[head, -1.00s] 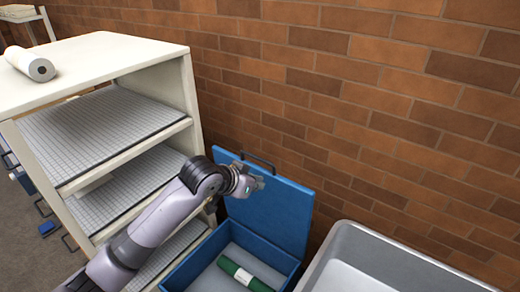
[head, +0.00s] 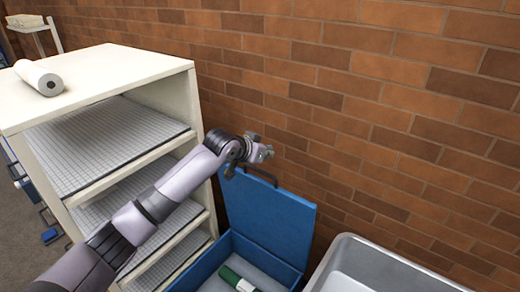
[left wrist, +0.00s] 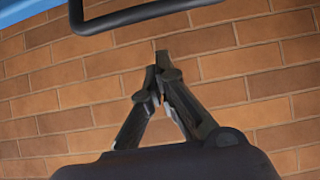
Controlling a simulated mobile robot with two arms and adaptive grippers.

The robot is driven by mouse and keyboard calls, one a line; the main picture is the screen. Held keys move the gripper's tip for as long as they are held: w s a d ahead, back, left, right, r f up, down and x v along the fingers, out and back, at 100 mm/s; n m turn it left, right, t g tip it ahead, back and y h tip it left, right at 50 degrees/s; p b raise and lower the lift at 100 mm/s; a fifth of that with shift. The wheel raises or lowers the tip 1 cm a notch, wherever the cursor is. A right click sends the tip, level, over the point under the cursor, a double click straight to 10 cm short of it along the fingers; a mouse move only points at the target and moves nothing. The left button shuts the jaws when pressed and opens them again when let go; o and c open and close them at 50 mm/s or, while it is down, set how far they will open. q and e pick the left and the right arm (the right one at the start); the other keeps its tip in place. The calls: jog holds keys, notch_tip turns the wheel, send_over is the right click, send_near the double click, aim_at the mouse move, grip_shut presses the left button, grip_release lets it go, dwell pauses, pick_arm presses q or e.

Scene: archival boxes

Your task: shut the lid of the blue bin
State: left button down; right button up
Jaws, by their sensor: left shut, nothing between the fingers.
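The blue bin (head: 205,266) stands on the floor between the shelf unit and a grey tub. Its blue lid (head: 268,222) is raised, standing nearly upright toward the brick wall, with a dark handle at its top edge. My left gripper (head: 268,153) is shut and empty, just above the lid's top edge and handle. In the left wrist view the closed fingers (left wrist: 157,75) point at the brick wall, and the dark lid handle (left wrist: 140,14) crosses the top, apart from the fingers. A green roll with a white band (head: 238,279) lies inside the bin. My right gripper is not in view.
A cream shelf unit (head: 196,95) with gridded shelves stands left of the bin, with a white roll (head: 40,78) on top. A grey tub (head: 350,240) stands close on the right. The brick wall (head: 380,110) is close behind.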

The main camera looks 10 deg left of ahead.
aim_at(262, 180)
pick_arm(q)
jog(key=shift+s+a+f+p, duration=0.2)
jog(key=shift+s+f+p, duration=0.15)
jog(key=shift+f+p, duration=0.15)
jog(key=shift+s+a+f+p, duration=0.15)
jog(key=shift+s+f+p, duration=0.25)
jog(key=shift+p, duration=0.2)
jog(key=shift+s+a+f, duration=0.15)
jog(key=shift+s, duration=0.25)
jog(key=shift+w, duration=0.1)
jog(key=shift+f, duration=0.1)
